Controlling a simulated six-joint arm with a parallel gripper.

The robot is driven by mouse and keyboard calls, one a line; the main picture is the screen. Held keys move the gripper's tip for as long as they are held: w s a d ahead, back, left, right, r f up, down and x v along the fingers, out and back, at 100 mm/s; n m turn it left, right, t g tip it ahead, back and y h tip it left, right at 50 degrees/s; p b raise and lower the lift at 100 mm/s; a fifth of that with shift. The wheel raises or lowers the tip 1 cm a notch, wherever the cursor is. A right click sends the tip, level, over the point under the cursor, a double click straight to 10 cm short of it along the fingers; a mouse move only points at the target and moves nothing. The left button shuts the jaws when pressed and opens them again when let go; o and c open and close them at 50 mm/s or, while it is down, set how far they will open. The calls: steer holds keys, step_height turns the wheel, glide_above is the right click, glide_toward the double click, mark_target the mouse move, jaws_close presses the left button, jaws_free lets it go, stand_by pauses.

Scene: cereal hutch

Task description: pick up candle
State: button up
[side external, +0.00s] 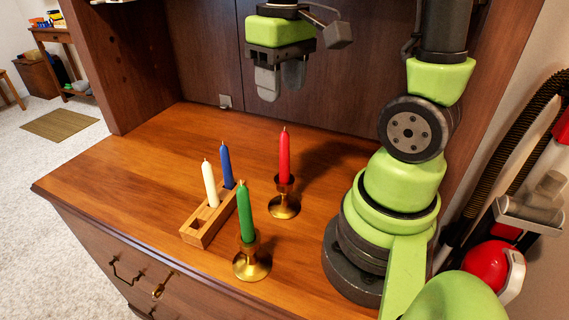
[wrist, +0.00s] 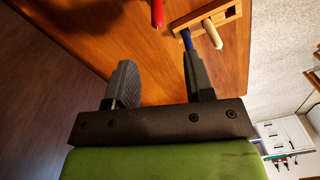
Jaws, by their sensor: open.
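A red candle (side external: 284,158) stands upright in a brass holder (side external: 284,204). A green candle (side external: 245,212) stands upright in a second brass holder (side external: 252,262) nearer the front. A white candle (side external: 209,184) and a blue candle (side external: 227,167) stand in a wooden block (side external: 204,230) to the left.
The wooden block has an open square socket at its near end. The hutch's back panel (side external: 330,95) rises behind my gripper, and its left side wall (side external: 120,65) stands at the left. The hutch top (side external: 130,165) is clear at the left and back.

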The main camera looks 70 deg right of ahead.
mark_target(284, 137)
steer(key=f, duration=1)
steer(key=shift+s, duration=0.2)
steer(key=shift+r, duration=0.1)
jaws_close()
